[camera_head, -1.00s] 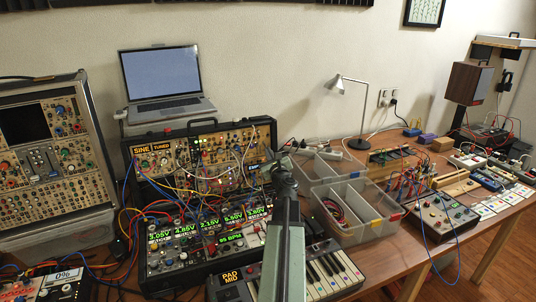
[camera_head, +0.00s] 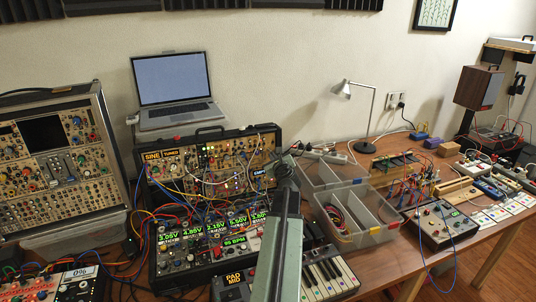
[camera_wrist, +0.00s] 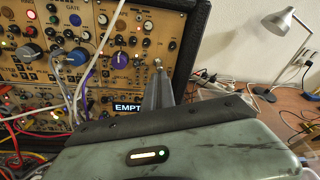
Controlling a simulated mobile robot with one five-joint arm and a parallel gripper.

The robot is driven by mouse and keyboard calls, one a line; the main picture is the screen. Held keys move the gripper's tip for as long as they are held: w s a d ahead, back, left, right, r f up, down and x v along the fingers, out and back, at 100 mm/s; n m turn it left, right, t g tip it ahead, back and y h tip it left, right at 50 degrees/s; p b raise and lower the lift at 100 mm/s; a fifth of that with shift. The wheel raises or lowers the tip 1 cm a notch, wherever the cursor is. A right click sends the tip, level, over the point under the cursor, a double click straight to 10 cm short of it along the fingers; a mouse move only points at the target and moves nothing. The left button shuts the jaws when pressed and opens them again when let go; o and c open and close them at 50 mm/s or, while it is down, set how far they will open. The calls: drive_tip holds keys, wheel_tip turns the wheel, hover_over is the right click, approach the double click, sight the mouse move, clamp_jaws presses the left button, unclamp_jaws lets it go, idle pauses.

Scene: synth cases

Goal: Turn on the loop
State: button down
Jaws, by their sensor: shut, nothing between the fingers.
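A panel in the rack case shows a small lit display (camera_head: 259,168) reading "EMPT", the rest of its text cut off or hidden. No label reading "loop" can be read. My gripper (camera_wrist: 158,72) is shut and empty. In the wrist view its fingers point up at the right edge of the panel, just right of the display. In the head view my gripper (camera_head: 285,163) is at the case's right side. Contact with the panel cannot be told.
Patch cables (camera_wrist: 75,75) hang over the panel's left part. A lower case with green voltage displays (camera_head: 205,230) and a keyboard (camera_head: 325,272) stand in front. A clear divided bin (camera_head: 372,236) and a lamp (camera_head: 373,110) are to the right. A laptop (camera_head: 172,80) sits behind.

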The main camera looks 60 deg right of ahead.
drive_tip(key=s+a+r+p, duration=0.4)
drive_tip(key=a+r+p, duration=0.2)
drive_tip(key=r+p, duration=0.1)
idle(0.5)
drive_tip(key=shift+r, duration=0.1)
